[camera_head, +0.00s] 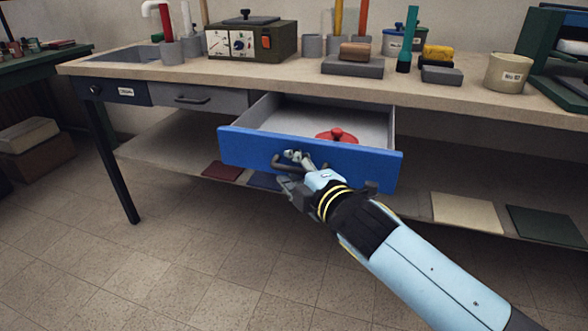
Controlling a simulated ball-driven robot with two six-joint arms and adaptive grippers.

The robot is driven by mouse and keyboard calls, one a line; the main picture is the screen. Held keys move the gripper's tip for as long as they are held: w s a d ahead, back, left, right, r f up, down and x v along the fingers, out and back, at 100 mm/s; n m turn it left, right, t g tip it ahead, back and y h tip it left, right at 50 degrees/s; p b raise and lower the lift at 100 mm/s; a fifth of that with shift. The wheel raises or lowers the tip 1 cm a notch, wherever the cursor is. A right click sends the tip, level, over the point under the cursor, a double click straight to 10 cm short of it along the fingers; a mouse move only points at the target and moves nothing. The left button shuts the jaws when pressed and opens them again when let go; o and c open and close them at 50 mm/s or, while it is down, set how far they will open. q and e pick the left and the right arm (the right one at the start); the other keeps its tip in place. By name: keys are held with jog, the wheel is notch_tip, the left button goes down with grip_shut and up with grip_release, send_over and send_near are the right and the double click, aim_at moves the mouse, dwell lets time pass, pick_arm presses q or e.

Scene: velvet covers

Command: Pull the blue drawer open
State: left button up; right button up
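The blue drawer (237,146) stands pulled out from under the workbench. Its grey inside shows, with a red object (337,136) with a knob lying in it behind the front panel. A dark curved handle (283,167) is on the drawer's front. My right gripper (288,170) is at this handle, its fingers around or against it. The handle is partly hidden by the fingers, and I cannot tell how firmly they close on it. My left gripper is not in view.
The workbench top (447,97) carries a dark green box with dials (252,40), several grey holders and a beige pot (509,71). A closed grey drawer (200,98) is left of the blue one. A lower shelf (150,153) runs beneath. The floor in front is clear.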

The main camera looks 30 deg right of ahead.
jog(key=s+r, duration=0.1)
jog(key=s, duration=1.1)
jog(key=shift+a+r, duration=0.3)
jog(key=shift+a, duration=0.1)
jog(key=shift+w, duration=0.1)
notch_tip(320, 180, down, 15)
jog(key=s+d+m+g, duration=0.1)
jog(key=s+m+g, duration=0.1)
jog(key=g, duration=0.1)
jog(key=s+d+f+m+g, duration=0.1)
jog(key=s+f+m+g, duration=0.15)
jog(key=s+f, duration=0.45)
jog(key=s+d+f+m+g, duration=0.1)
jog(key=s+f+m+g, duration=0.2)
jog(key=f, duration=0.8)
jog(key=s+f+m+g, duration=0.3)
jog(key=s+f, duration=0.3)
jog(key=s, duration=0.8)
jog(key=s+f+m+g+p, duration=0.1)
jog(key=s+f+m+g, duration=0.3)
jog(key=s, duration=1)
notch_tip(320, 180, down, 2)
jog(key=shift+d+f+m, duration=0.25)
jog(key=shift+d+m, duration=0.15)
jog(key=shift+m, duration=0.05)
